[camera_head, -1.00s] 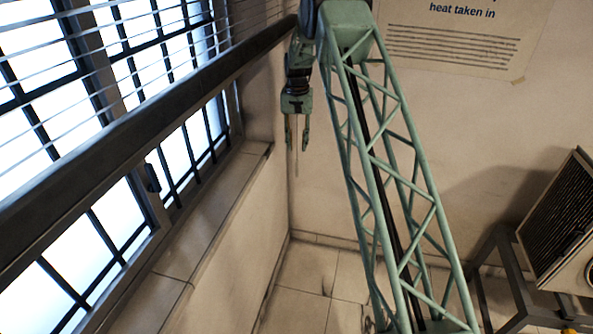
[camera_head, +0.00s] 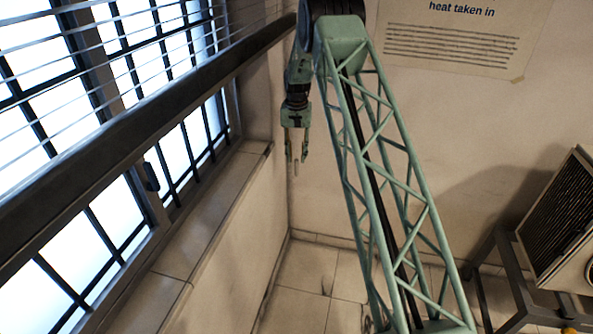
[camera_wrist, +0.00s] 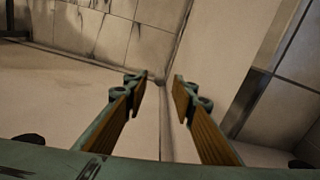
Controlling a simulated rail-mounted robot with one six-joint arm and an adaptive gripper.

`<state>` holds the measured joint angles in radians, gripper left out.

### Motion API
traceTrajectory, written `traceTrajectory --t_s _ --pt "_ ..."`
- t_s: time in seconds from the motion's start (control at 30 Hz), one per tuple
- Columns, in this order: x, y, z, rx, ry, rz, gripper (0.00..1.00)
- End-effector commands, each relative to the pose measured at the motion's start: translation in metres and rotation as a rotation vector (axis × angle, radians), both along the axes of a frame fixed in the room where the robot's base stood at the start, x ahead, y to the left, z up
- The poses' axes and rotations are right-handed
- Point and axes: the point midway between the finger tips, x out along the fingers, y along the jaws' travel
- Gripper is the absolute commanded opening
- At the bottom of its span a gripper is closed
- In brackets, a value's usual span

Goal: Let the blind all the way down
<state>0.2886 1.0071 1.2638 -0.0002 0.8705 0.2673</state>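The blind's pale slats (camera_head: 75,68) cross the upper part of the window at the left of the head view. Its dark bottom rail (camera_head: 150,120) runs diagonally across the window, with bare panes below. My gripper (camera_head: 297,158) points down near the wall corner, right of the rail's far end. Its fingers are apart. In the wrist view my gripper (camera_wrist: 160,82) is open, with nothing clearly held between the fingers.
The window sill (camera_head: 190,235) juts out below the panes. A dark window handle (camera_head: 151,177) is on the frame. A poster (camera_head: 455,38) hangs on the back wall. A grilled box (camera_head: 565,225) stands on a dark stand at the right. The floor near the corner is clear.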

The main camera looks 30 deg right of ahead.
Motion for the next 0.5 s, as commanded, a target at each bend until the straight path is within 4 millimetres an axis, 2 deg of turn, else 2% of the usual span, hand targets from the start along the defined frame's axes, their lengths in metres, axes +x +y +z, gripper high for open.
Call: traceTrajectory --t_s 0.2,0.5 --pt "-0.001 0.0 -0.031 0.001 0.001 0.0 0.24" --pt "0.0 0.0 -0.063 0.001 0.001 0.0 0.24"
